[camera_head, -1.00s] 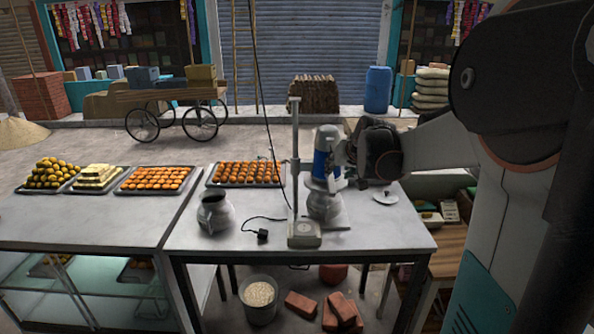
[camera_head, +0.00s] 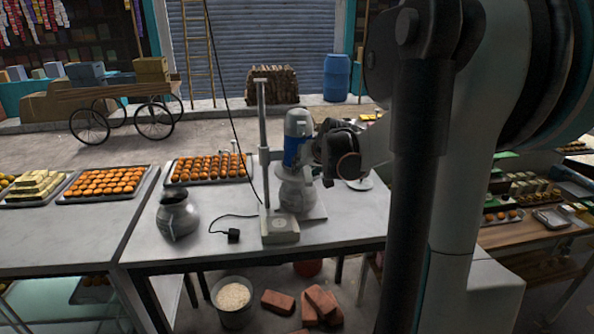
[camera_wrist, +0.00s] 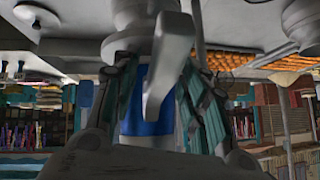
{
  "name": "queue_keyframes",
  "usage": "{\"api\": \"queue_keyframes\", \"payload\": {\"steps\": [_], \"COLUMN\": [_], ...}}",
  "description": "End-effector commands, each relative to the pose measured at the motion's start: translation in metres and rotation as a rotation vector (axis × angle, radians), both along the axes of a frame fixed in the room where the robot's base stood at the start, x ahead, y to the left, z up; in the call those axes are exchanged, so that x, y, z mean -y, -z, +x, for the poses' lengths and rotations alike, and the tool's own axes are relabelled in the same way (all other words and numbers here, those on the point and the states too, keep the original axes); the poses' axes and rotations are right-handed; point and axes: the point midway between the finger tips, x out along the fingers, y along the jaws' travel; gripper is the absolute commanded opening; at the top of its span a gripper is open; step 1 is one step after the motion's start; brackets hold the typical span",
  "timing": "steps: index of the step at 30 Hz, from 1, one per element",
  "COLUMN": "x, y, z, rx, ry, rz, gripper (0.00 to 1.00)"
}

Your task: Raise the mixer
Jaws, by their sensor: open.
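The mixer (camera_head: 297,138) has a blue and white motor body. It is upright beside the pole (camera_head: 263,150) of a grey stand, above a round metal pot (camera_head: 298,194). My gripper (camera_head: 318,155) is at the right side of the motor body. In the wrist view, which is upside down, my open gripper (camera_wrist: 157,65) has one finger on each side of the mixer's blue band (camera_wrist: 140,115). A grey handle-like part (camera_wrist: 168,65) crosses in front of the band. Whether the fingers touch the body cannot be told.
A grey jug (camera_head: 177,215) and a black plug (camera_head: 233,236) with its cord are left of the stand base (camera_head: 281,229) on the table. A tray of orange sweets (camera_head: 208,168) is behind. A lid (camera_head: 360,182) lies right of the mixer. Bricks (camera_head: 320,303) and a bucket (camera_head: 233,298) are below.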

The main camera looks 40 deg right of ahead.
Motion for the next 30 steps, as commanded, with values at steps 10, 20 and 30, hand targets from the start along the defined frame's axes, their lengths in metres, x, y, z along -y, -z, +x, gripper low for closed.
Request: {"api": "queue_keyframes", "payload": {"steps": [10, 20, 30], "x": [0.003, 0.003, 0.003], "y": [0.008, 0.008, -0.041], "z": [-0.001, -0.001, -0.001], "rx": [0.000, 0.000, 0.001], "ry": [0.002, 0.002, 0.002], "rz": [0.001, 0.001, 0.000], "gripper": [0.41, 0.00, 0.00]}}
